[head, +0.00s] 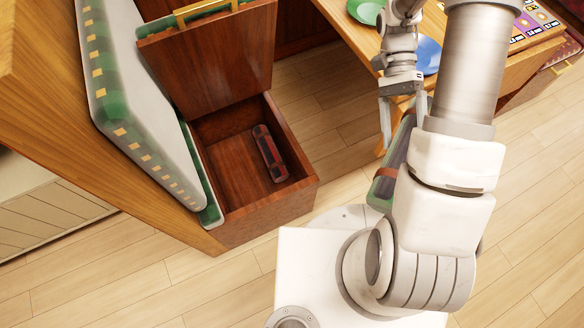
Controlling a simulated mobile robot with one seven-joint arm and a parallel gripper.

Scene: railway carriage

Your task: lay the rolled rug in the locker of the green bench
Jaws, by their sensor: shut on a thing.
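The locker (221,178) of the green bench is an open wooden box. My gripper (405,112) is to the right of the locker, past the bench end. It is shut on a green and dark grey roll (386,180), which I take for the rolled rug. The roll hangs outside the locker, and my arm hides much of it.
A dark red and grey cylinder (270,153) lies in the locker along its right wall; the left part of the floor is clear. The bench's padded back (140,100) rises at left. A wooden table (350,28) with a green plate (366,10) and a blue plate (429,56) stands behind my gripper.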

